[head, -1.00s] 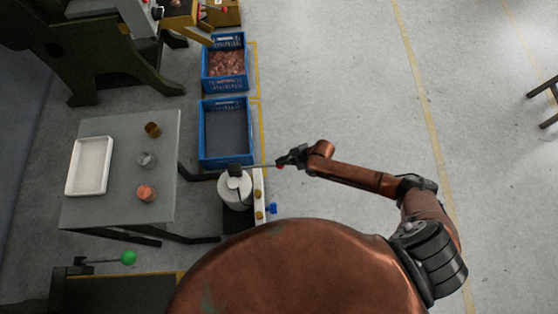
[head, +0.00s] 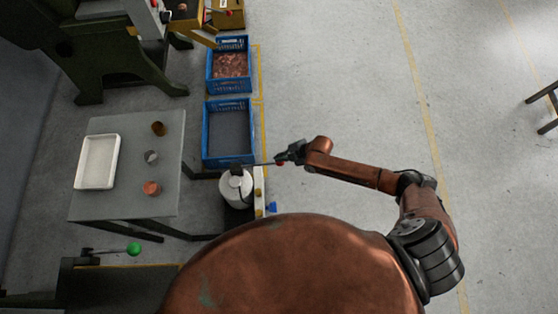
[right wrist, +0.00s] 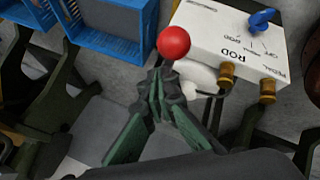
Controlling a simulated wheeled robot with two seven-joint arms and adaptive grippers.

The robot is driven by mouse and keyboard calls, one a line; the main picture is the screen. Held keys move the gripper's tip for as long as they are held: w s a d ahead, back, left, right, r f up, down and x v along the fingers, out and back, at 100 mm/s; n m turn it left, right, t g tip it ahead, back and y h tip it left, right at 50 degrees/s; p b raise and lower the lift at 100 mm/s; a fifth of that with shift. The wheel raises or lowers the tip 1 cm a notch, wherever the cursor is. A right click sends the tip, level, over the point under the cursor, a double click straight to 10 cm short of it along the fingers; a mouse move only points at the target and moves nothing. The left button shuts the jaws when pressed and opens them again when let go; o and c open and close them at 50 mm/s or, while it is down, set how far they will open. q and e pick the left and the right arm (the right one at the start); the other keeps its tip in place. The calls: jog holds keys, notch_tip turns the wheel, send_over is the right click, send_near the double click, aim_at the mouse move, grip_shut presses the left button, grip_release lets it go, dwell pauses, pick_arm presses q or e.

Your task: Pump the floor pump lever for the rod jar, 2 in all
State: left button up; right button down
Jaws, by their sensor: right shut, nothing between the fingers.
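The pump lever is a thin dark rod (head: 258,164) ending in a red ball knob (head: 279,163), over the floor beside the blue crates. The knob (right wrist: 173,42) is large in the right wrist view. My right gripper (head: 284,159) is at the knob. In the right wrist view its fingers (right wrist: 159,78) are shut and empty, just below the knob; I cannot tell whether they touch it. A white round vessel (head: 235,189) stands under the lever's inner end. A white box marked ROD (right wrist: 235,42) carries a blue valve handle (right wrist: 262,19) and brass fittings. My left gripper is not in view.
A grey table (head: 120,206) at left holds a white tray (head: 83,165) and three small jars. Two blue crates stand behind the pump, one empty (head: 205,135) and one with copper pieces (head: 211,80). Open floor (head: 340,80) lies to the right.

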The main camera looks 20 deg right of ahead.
jog(key=shift+w+a+r+p, duration=0.1)
jog(key=shift+r+p, duration=0.45)
jog(key=shift+r, duration=0.2)
jog(key=shift+a+r+p, duration=0.15)
jog(key=shift+r+p, duration=0.45)
jog(key=shift+r, duration=0.3)
jog(key=shift+a+r+p, duration=0.15)
jog(key=shift+r+p, duration=0.45)
jog(key=shift+r, duration=0.3)
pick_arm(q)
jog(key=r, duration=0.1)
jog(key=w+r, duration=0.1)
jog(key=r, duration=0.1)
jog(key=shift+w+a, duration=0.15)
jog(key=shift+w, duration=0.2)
pick_arm(e)
jog(key=shift+f, duration=0.1)
